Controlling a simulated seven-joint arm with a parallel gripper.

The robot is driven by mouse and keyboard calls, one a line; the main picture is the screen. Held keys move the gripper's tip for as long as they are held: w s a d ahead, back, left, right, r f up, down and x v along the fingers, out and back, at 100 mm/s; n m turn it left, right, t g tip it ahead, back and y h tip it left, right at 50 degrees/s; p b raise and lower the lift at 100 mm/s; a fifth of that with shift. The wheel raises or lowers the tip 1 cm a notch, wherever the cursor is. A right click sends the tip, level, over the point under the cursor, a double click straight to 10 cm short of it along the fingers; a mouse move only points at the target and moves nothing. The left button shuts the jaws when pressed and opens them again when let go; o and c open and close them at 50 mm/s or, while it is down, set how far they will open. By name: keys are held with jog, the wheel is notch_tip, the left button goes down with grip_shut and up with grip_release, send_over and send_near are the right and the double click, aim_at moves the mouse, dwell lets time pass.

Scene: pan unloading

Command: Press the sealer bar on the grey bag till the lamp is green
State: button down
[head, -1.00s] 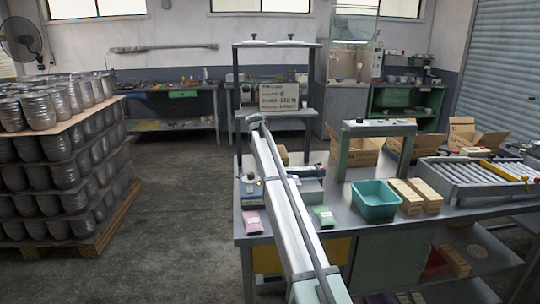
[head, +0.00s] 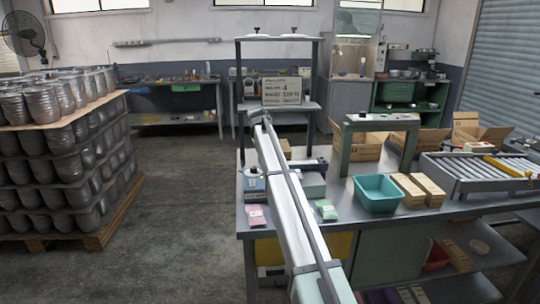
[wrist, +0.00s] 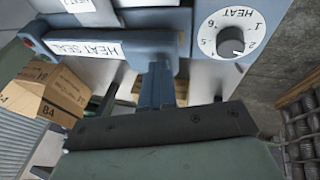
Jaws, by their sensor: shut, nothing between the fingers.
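The heat sealer shows in the wrist view, with its blue-grey bar (wrist: 100,48) labelled HEAT SEAL across the upper left. A small lamp spot (wrist: 28,42) is at the bar's left end; I cannot tell which lamp is lit. A white HEAT dial (wrist: 232,36) with a black knob sits at the upper right. My gripper (wrist: 158,84) is shut and empty, its fingers just below the bar's right part; contact is unclear. In the head view the sealer's blue body (head: 254,184) stands left of my arm, which hides my gripper. I cannot make out the grey bag.
Pink (head: 255,216) and green (head: 326,210) packets lie near the bench's front edge (head: 385,222). A teal bin (head: 377,193), small cartons (head: 417,190) and a roller conveyor (head: 490,175) stand to the right. A loaded pallet (head: 75,240) is on the floor at left.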

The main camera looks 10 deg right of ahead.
jog(key=shift+s+a+f, duration=0.15)
jog(key=shift+f, duration=0.25)
jog(key=shift+s+a+f, duration=0.1)
jog(key=shift+s+f, duration=0.05)
jog(key=shift+f, duration=0.25)
jog(key=r, duration=0.5)
jog(key=shift+w+d+r, duration=0.15)
jog(key=shift+w+r, duration=0.05)
jog(key=shift+r, duration=0.05)
jog(key=v, duration=1)
jog(key=shift+w, duration=0.2)
